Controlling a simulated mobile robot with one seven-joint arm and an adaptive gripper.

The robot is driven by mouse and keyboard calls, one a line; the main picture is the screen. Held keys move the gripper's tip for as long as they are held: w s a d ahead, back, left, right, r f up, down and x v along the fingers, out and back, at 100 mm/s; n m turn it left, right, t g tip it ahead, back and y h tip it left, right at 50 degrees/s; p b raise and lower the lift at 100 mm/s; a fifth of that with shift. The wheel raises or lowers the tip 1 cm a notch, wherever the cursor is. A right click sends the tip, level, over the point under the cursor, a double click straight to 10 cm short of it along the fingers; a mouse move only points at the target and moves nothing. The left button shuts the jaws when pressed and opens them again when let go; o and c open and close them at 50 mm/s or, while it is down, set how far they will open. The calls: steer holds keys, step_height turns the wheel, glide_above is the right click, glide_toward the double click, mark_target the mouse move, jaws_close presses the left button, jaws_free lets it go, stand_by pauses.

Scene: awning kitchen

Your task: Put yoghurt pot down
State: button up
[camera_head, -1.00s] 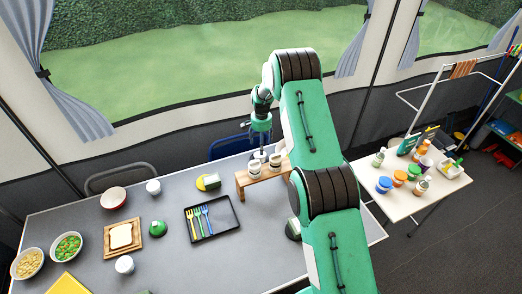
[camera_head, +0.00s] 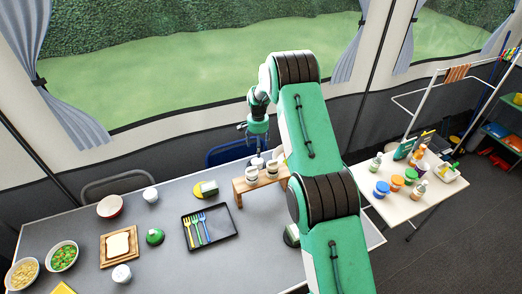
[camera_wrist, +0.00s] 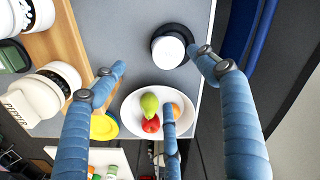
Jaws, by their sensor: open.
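A white round pot, likely the yoghurt pot (camera_wrist: 170,52), stands on or in a black round piece on the grey table in the wrist view. In the head view a small pale pot (camera_head: 257,162) shows behind the wooden stand, below my gripper (camera_head: 256,142). My gripper (camera_wrist: 165,95) has its blue fingers spread wide, with nothing between them. The pot lies apart from the fingers, close to the right fingertip. My arm hides part of the table in the head view.
A wooden stand (camera_head: 239,186) holds white jars (camera_wrist: 48,92) close to my left finger. A white bowl (camera_wrist: 131,108) of fruit lies near the fingers. A yellow disc (camera_wrist: 104,127) is beside it. A black tray (camera_head: 228,222) with cutlery lies left of the stand.

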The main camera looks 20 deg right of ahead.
steer(key=s+a+r+n+t, duration=0.1)
steer(key=s+a+r, duration=0.35)
steer(key=r, duration=0.75)
steer(key=s+a+r+n+t, duration=0.1)
steer(key=s+a+r+n, duration=0.1)
steer(key=s+r, duration=0.85)
steer(key=s+a+r+n, duration=0.1)
steer(key=s+a+r, duration=0.2)
steer(key=r, duration=1.1)
steer(key=s+a+r+n+t, duration=0.1)
steer(key=s+a+r, duration=0.1)
steer(key=s+r, duration=0.5)
steer(key=s+a+r+n+t, duration=0.1)
steer(key=s+a+r+n, duration=0.15)
steer(key=s, duration=0.85)
steer(key=s+a+n+t, duration=0.1)
steer(key=s+a+n, duration=0.1)
steer(key=s, duration=1.8)
steer(key=shift+s+a+f+t, duration=0.15)
steer(key=shift+a+f+t, duration=0.15)
steer(key=shift+f, duration=0.1)
step_height(320, 180, down, 6)
steer(key=b, duration=0.6)
